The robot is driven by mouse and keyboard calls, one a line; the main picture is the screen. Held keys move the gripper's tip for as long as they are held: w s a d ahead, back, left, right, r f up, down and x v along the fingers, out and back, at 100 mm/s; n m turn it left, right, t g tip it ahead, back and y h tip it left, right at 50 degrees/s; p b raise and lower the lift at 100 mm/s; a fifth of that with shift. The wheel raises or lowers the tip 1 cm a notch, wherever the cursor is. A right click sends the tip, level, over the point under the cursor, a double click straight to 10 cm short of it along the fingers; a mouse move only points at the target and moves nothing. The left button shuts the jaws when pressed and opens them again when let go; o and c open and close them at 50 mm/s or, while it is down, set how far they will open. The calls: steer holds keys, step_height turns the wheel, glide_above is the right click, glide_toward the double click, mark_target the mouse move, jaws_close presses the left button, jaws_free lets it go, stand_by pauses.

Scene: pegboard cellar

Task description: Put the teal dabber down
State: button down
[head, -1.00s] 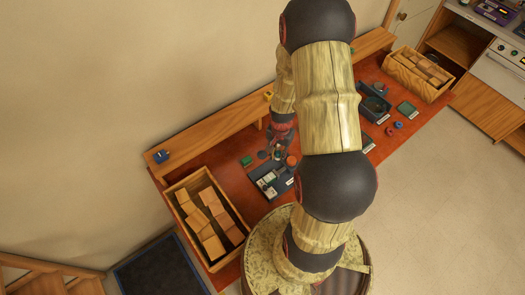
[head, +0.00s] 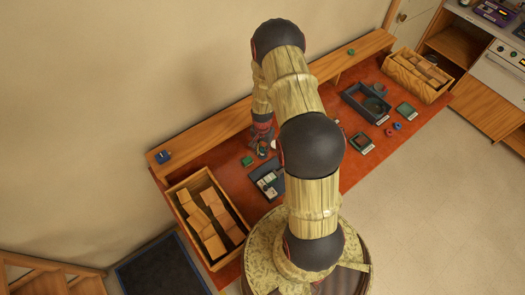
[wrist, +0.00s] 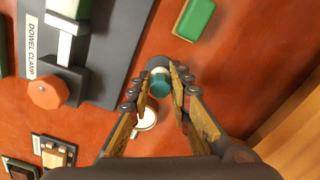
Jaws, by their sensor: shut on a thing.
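In the wrist view my gripper (wrist: 160,84) is shut on the teal dabber (wrist: 160,89), which shows a teal end, a pale band and a grey part between the fingertips. The dabber is over the red-brown bench top (wrist: 225,80); I cannot tell whether it touches it. In the head view my gripper (head: 263,142) is over the left part of the bench, and the dabber is too small there to make out surely.
Close by are the grey dowel clamp (wrist: 110,55) with its orange knob (wrist: 48,95), a green block (wrist: 195,18) and a round white-rimmed thing (wrist: 146,117). A crate of wooden blocks (head: 178,207) stands left. A raised wooden shelf (head: 215,127) runs behind.

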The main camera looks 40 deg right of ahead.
steer(key=shift+f, duration=0.75)
steer(key=shift+f, duration=0.1)
steer(key=c, duration=1.6)
jaws_free()
steer(key=shift+c, duration=0.2)
